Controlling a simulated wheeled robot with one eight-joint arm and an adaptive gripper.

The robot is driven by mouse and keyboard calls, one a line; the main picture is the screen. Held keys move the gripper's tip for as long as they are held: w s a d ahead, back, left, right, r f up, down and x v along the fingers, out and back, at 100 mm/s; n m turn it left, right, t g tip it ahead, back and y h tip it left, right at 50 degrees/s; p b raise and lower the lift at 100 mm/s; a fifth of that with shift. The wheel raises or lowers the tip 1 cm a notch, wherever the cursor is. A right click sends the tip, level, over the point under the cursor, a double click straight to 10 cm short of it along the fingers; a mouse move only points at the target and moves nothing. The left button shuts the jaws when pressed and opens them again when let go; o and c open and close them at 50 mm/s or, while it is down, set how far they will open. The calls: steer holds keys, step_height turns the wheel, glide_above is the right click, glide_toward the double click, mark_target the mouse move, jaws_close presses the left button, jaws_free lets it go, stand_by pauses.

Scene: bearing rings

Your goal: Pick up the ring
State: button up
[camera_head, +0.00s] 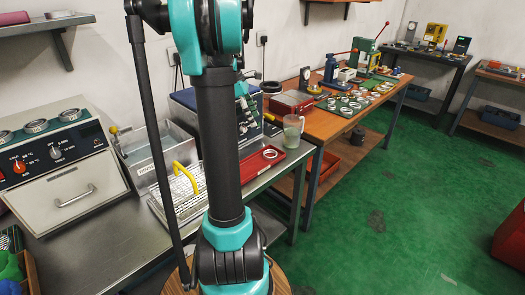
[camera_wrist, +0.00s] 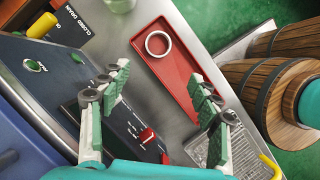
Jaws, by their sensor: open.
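The ring (camera_wrist: 158,44), a pale metal band, lies flat in the upper part of a shallow red tray (camera_wrist: 188,72) in the wrist view. In the head view the ring (camera_head: 270,153) lies in the far part of the red tray (camera_head: 252,172), on the metal bench. My gripper (camera_wrist: 160,76) is open and empty, its two green-padded fingers spread wide. In the wrist view the ring appears beyond the fingertips, between their lines, with no finger touching it. In the head view my arm hides most of the gripper.
A dark-panelled machine (camera_wrist: 62,85) with a red switch stands left of the tray in the wrist view. A clear beaker (camera_head: 293,130) stands near the tray. A perforated metal tray (camera_head: 180,195) with a yellow handle is nearer. A wooden bench (camera_head: 335,122) holds more rings.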

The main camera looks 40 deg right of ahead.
glide_toward(270, 153)
steer(key=shift+x, duration=4)
steer(key=shift+a, duration=0.15)
steer(key=c, duration=0.9)
